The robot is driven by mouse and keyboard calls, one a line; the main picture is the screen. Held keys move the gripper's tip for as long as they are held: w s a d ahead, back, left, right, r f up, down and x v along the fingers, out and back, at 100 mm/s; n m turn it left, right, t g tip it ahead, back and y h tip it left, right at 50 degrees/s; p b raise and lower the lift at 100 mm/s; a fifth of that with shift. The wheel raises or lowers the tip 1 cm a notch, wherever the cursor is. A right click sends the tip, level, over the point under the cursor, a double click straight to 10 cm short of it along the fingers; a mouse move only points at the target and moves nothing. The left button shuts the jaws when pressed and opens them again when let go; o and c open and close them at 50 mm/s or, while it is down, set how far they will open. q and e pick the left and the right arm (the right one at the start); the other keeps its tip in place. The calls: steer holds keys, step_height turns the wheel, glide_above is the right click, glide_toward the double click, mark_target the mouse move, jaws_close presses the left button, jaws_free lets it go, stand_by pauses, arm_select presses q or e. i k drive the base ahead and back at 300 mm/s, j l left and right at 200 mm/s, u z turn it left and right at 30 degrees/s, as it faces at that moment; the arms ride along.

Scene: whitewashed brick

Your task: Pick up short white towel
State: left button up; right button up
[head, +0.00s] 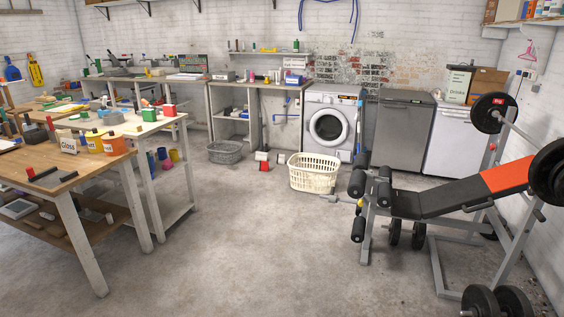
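I cannot make out a short white towel in the head view. A cream laundry basket (313,178) stands on the floor in front of the white washing machine (329,124). Its inside is too small to read clearly. A flat whitish item (187,76) lies on the back workbench; I cannot tell what it is. Neither of my grippers shows in this view.
Workbenches with pots and tools (42,180) line the left side. A grey basket (225,152) and small white and red items (263,160) are on the floor. A weight bench (440,203) with dumbbells blocks the right. The concrete floor (245,245) is clear in the middle.

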mark_target(281, 160)
steer(key=i, duration=4.6)
steer(key=i+j+z, duration=0.1)
steer(key=i, duration=0.35)
steer(key=i+j+z, duration=0.15)
steer(key=i, duration=0.3)
steer(key=i+j+z, duration=0.1)
steer(key=i, duration=0.3)
steer(key=i+j+z, duration=0.15)
steer(key=i, duration=0.3)
steer(key=j, duration=0.1)
